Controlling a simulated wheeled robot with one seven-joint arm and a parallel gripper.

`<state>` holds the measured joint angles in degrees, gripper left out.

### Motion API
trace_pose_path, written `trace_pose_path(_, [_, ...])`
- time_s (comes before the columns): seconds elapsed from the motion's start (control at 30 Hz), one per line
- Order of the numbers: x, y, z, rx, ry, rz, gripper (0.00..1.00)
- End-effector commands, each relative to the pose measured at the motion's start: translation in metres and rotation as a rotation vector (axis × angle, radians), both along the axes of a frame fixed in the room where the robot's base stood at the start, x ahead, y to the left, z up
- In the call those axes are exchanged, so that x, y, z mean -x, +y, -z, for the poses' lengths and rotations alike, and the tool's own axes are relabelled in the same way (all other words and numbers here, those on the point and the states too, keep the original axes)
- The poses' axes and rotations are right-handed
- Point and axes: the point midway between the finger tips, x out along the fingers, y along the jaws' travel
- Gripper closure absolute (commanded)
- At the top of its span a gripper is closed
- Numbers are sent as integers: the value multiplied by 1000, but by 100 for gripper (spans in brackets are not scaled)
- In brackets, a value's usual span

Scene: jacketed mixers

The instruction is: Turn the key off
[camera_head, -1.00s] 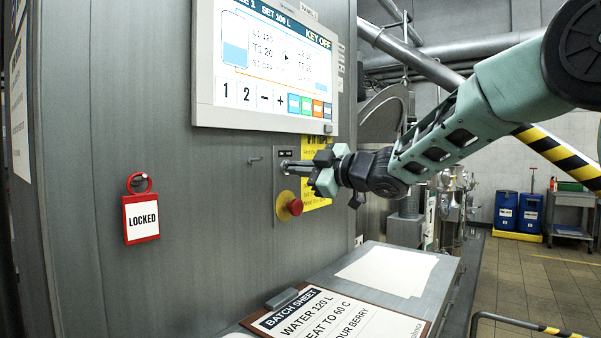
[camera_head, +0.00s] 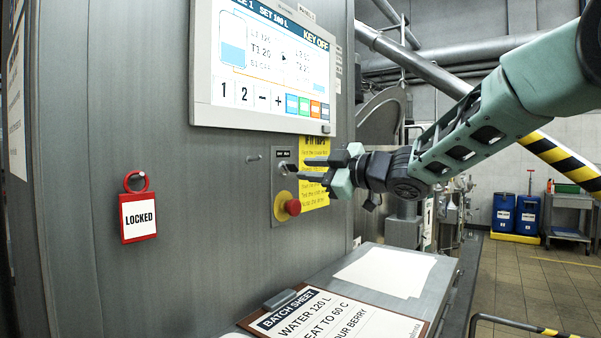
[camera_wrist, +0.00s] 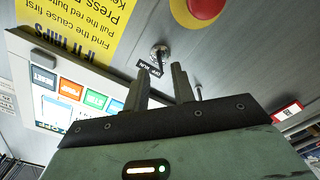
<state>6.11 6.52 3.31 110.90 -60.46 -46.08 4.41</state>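The key switch (camera_head: 288,167) sits on a grey plate on the steel cabinet wall, above a red emergency stop button (camera_head: 293,207). In the wrist view the key (camera_wrist: 158,58) shows ahead of my fingers, with a small dark tag beside it. My gripper (camera_head: 304,169) is open and empty, its two fingers apart, just right of the switch and clear of it. In the wrist view the open fingers (camera_wrist: 161,83) point toward the key. The display panel (camera_head: 262,60) above reads KEY OFF.
A yellow notice (camera_head: 316,165) is right of the switch plate. A batch sheet (camera_head: 325,318) lies on the ledge below. Air around the gripper is free.

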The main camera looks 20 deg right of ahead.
Motion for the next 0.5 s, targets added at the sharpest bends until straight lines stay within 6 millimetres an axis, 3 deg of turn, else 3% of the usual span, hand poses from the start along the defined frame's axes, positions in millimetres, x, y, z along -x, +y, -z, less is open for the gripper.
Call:
trace_pose_path(0.3, [62,-46,1,1,-2,4,75])
trace_pose_path(0.5, [93,-68,1,1,-2,2,75])
